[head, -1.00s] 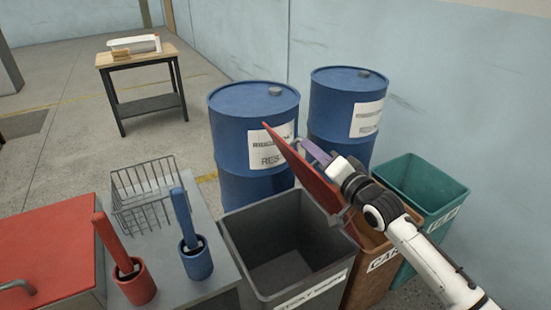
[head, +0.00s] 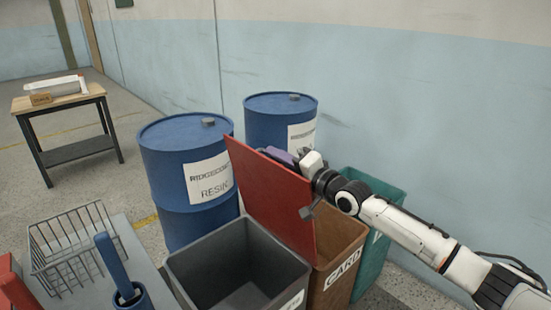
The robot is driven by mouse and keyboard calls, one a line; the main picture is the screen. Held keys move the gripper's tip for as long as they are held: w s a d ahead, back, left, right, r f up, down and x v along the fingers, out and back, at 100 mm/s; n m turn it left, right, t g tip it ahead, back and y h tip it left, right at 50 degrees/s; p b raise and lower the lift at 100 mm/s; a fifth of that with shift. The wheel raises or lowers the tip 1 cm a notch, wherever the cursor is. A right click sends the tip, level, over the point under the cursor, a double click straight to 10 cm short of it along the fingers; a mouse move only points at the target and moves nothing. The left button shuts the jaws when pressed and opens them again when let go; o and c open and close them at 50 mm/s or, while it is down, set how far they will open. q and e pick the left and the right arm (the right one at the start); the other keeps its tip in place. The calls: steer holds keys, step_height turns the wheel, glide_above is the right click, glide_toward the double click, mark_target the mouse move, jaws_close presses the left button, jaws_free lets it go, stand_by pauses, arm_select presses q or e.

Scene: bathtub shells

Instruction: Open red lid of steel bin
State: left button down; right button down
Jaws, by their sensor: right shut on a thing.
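The steel bin (head: 186,272) is grey and stands open at the bottom centre, its inside showing empty and dark. Its red lid (head: 268,195) stands raised along the bin's right side, with its broad red face showing. My right gripper (head: 292,157) is at the lid's upper edge, on the far side, and is shut on the lid. Its fingertips are partly hidden behind the lid, so the exact grip cannot be seen. My left gripper is not in view.
A brown card bin (head: 338,278) and a green bin (head: 378,208) stand right of the steel bin. Two blue drums (head: 185,150) stand behind. A wire basket (head: 75,240) and a blue holder (head: 130,296) sit on a grey surface at left.

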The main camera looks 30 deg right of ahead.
steer(key=c, duration=1.9)
jaws_free()
steer(key=shift+f, duration=0.1)
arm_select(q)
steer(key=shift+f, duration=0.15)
arm_select(e)
steer(key=shift+o, duration=0.3)
arm_select(q)
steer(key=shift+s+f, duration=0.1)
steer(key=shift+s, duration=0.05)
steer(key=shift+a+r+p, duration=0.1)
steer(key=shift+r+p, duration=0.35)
steer(key=shift+p, duration=0.15)
arm_select(e)
steer(key=v, duration=1)
steer(key=shift+s, duration=0.2)
